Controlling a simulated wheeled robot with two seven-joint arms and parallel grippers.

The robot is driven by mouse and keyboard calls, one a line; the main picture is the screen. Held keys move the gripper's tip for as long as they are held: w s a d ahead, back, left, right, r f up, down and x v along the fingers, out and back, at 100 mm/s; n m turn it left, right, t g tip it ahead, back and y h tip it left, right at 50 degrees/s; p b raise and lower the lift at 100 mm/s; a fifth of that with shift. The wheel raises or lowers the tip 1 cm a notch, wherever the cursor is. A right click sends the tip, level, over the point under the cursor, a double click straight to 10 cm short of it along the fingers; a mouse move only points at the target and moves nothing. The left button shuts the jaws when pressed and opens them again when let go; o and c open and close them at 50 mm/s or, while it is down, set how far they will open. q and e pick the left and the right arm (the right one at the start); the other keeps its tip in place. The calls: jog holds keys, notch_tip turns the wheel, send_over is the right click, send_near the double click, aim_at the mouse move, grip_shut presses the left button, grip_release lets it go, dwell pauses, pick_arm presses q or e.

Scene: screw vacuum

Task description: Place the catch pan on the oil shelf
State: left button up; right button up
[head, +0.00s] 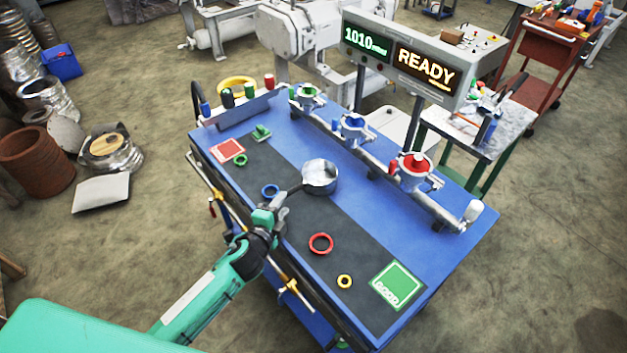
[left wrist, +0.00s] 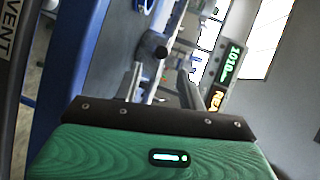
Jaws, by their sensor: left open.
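A round silver pan (head: 320,174) sits on the dark strip of the blue workbench; it looks like the catch pan. A short dark handle seems to run from it toward my left gripper (head: 283,203). My left gripper is open, close to the pan's left side; I cannot tell whether it touches the handle. In the left wrist view its two fingers (left wrist: 160,92) stand apart, with no clear object held between them. A low grey shelf (head: 238,112) with small bottles stands at the bench's back left; I cannot tell if it is the oil shelf. My right gripper is not in view.
A rail with several colored valves (head: 412,172) runs along the bench's far side. A red ring (head: 321,243), a yellow ring (head: 344,281) and a green square (head: 397,286) lie near the front right. A lit READY display (head: 425,67) stands behind.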

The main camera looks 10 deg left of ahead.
aim_at(289, 191)
pick_arm(q)
jog(key=shift+a+p+x, duration=0.15)
jog(key=shift+p+x, duration=0.2)
jog(key=shift+x, duration=1.3)
jog(key=shift+a+p+x, duration=0.15)
jog(key=shift+p+x, duration=0.2)
jog(key=shift+x, duration=1.35)
grip_shut()
